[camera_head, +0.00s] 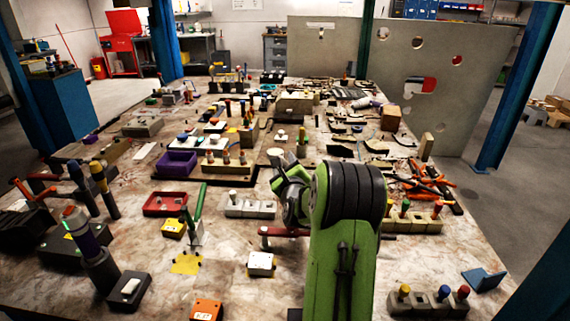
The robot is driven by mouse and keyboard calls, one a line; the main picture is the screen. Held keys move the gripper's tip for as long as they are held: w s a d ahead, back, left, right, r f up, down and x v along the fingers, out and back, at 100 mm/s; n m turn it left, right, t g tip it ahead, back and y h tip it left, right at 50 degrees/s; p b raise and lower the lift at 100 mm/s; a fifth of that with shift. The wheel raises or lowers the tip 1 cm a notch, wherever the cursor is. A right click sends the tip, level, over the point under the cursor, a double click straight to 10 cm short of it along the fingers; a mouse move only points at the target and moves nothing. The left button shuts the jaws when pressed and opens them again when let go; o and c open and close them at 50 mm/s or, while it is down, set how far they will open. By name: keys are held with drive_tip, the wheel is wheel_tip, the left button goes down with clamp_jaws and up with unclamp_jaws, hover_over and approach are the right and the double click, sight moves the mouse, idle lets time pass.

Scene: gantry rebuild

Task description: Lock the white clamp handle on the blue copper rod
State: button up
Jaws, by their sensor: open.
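My green arm with its dark ringed joint rises from the bottom right of centre. My gripper (287,168) is at its far end, small and partly hidden by the arm, open above the table with nothing seen between its fingers. I cannot surely pick out the white clamp handle or the blue copper rod. A green-handled clamp with a pale base (196,233) stands left of my arm. A red-handled piece (283,232) lies beside my arm, partly covered by it.
The table (225,285) is crowded. A purple bin (176,163), a red tray (165,204) and a grey block (248,208) lie left of my arm. Orange-handled tools (425,180) lie right. Blue posts and a grey panel (450,100) stand around. Some bare tabletop shows at the front.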

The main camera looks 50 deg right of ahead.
clamp_jaws()
drive_tip(key=shift+s, duration=0.1)
drive_tip(key=m, duration=0.1)
drive_tip(key=s+d+r+m, duration=0.1)
drive_tip(key=s+m+p, duration=0.1)
drive_tip(key=m, duration=0.1)
drive_tip(key=shift+d+r+t+h, duration=0.2)
drive_tip(key=shift+d+t+h, duration=0.1)
drive_tip(key=shift+d+h, duration=0.1)
drive_tip(key=m, duration=0.1)
drive_tip(key=s+d+m, duration=0.1)
drive_tip(key=shift+s+r+m+h, duration=0.15)
drive_tip(key=shift+r+m+h, duration=0.05)
drive_tip(key=shift+m+h, duration=0.1)
drive_tip(key=shift+s+d+m+h+p, duration=0.15)
drive_tip(key=shift+s+d+m+h, duration=0.15)
drive_tip(key=shift+m, duration=0.35)
drive_tip(key=shift+s+d+m+h+p, duration=0.15)
drive_tip(key=shift+s+d+m+h, duration=0.2)
drive_tip(key=shift+m, duration=0.3)
drive_tip(key=shift+s+a, duration=0.1)
unclamp_jaws()
